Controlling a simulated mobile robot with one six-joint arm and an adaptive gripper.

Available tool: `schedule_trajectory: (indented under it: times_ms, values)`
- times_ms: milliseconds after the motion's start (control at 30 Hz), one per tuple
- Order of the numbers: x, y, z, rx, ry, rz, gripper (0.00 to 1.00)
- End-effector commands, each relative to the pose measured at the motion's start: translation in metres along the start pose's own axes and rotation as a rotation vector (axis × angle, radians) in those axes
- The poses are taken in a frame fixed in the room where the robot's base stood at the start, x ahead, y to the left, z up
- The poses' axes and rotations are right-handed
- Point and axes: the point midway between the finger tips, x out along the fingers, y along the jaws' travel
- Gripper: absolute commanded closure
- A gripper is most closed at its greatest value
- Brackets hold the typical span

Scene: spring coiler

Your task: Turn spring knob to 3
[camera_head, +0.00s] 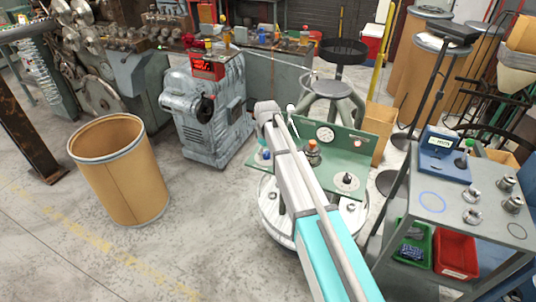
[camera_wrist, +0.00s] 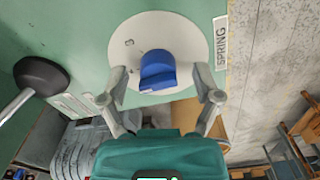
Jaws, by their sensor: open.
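The spring knob (camera_wrist: 157,68) is blue and sits on a round white dial (camera_wrist: 190,36) on a green panel. A "SPRING" label (camera_wrist: 221,42) is beside the dial at its right. A small dark mark shows on the dial at the knob's upper left; its number is hard to read. My gripper (camera_wrist: 162,82) is open, with one finger on each side of the knob and a visible gap at both sides. Nothing is held. The lower part of the dial is partly hidden by my gripper. In the head view, the green panel (camera_head: 361,144) stands beyond my arm.
A black round-ended lever (camera_wrist: 40,76) stands left of the dial in the wrist view. In the head view, a grey table (camera_head: 435,203) stands at the right, a cardboard drum (camera_head: 122,170) at the left. Open floor lies between the drum and the panel stand.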

Motion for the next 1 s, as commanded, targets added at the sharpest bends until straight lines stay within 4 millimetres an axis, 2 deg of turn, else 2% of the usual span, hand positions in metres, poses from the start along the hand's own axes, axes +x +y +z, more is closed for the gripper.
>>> schedule_trajectory:
  times_ms: [67, 500, 533, 1000]
  values:
    - [0.000, 0.000, 0.000, 0.000, 0.000, 0.000, 0.18]
    - [0.000, 0.000, 0.000, 0.000, 0.000, -0.001, 1.00]
    - [0.000, 0.003, 0.008, 0.000, 0.000, -0.002, 1.00]
    - [0.000, -0.003, -0.003, -0.003, 0.003, -0.002, 1.00]
